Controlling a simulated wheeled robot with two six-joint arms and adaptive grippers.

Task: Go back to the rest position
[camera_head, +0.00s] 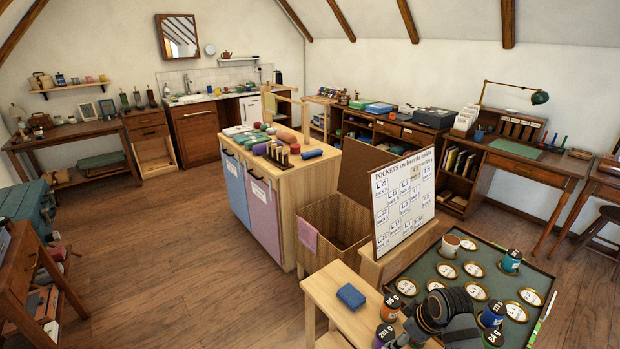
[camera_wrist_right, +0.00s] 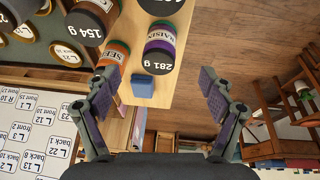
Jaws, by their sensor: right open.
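My right arm shows in the head view at the bottom right, over the edge of the green tray; its fingertips are hard to make out there. In the right wrist view my right gripper (camera_wrist_right: 160,78) is open with nothing between its fingers. Beyond the fingertips stand a purple-banded raisin jar marked 281 g (camera_wrist_right: 159,50) and an orange-banded seed jar (camera_wrist_right: 114,50), with a small blue block (camera_wrist_right: 142,86) nearby. In the head view the block (camera_head: 351,296) lies on a light wooden bench (camera_head: 325,290). My left gripper is not in view.
A white "POCKETS" board (camera_head: 404,200) stands behind the bench. A wooden cabinet (camera_head: 270,215) and an open bin (camera_head: 325,235) are farther left. The left floor is clear.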

